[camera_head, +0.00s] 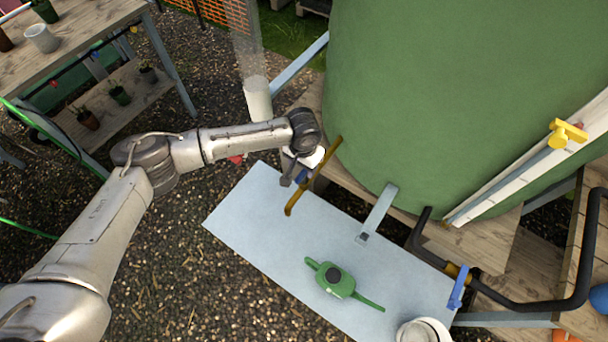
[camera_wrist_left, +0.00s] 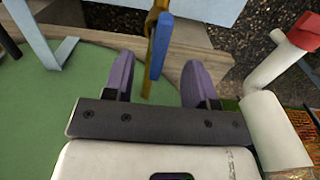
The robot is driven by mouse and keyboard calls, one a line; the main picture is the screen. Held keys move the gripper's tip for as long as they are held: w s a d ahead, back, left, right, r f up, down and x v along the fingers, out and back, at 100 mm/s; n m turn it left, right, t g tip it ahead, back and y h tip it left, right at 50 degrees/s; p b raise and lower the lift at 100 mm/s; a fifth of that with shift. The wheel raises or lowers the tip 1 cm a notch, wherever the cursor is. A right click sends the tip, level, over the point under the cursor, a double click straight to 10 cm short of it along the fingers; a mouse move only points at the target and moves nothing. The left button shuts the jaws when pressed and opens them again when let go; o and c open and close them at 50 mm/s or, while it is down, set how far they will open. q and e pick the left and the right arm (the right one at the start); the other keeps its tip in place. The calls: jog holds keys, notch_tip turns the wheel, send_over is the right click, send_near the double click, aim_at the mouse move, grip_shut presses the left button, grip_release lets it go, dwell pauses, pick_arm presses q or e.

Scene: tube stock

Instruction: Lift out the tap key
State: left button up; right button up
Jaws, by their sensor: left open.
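My right gripper is not in view.
A grey bracket (camera_head: 378,211), black pipe (camera_head: 530,302), blue handle (camera_head: 458,287) and yellow handle (camera_head: 567,134) are near the tank. A white tube (camera_head: 258,100) stands behind my arm.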

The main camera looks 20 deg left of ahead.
aim_at(304, 171)
pick_arm(q)
jog(key=shift+f, duration=0.75)
jog(key=shift+f+b, duration=0.8)
jog(key=shift+f, duration=1.5)
jog(key=shift+c, duration=0.5)
jog(key=shift+c, duration=1.4)
jog(key=shift+w, duration=0.1)
grip_shut()
